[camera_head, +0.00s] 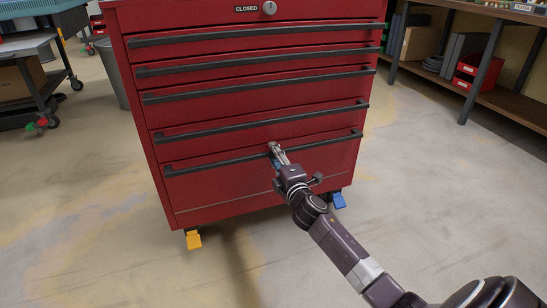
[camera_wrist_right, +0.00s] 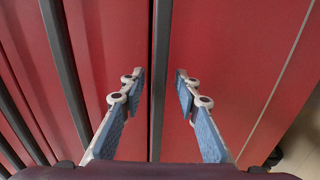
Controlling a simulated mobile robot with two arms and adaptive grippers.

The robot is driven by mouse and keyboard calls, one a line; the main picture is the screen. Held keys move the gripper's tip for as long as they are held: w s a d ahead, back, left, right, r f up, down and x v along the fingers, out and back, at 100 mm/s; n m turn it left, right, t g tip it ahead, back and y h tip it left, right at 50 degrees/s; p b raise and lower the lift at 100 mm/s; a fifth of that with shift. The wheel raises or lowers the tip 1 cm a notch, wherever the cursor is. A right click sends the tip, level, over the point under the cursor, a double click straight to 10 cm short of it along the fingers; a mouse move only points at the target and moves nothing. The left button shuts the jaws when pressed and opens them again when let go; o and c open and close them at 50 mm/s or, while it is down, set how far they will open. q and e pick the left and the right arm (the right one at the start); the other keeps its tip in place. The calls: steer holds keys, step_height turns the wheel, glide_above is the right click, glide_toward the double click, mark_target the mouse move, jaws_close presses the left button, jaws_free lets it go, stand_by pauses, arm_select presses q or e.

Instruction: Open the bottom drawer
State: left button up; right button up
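The red tool cabinet (camera_head: 140,110) stands upright with several drawers, each with a long dark bar handle. The bottom drawer (camera_head: 220,193) looks shut, its front in line with the others. Its handle (camera_head: 215,164) runs across the top of its front. My right gripper (camera_head: 275,149) is at this handle, right of its middle. In the right wrist view my right gripper (camera_wrist_right: 161,82) is open, with one blue-padded finger on each side of the bottom handle (camera_wrist_right: 160,60). A gap shows between the handle and each finger. My left gripper is not in view.
The cabinet stands on casters with a yellow pedal (camera_head: 193,240) and a blue pedal (camera_head: 338,200). The floor in front is clear. A wooden shelf (camera_head: 500,102) with red bins (camera_head: 470,72) stands at the right, a dark cart (camera_head: 38,90) at the left.

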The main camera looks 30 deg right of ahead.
steer(key=shift+w+d, duration=0.15)
steer(key=shift+w, duration=0.3)
jaws_close()
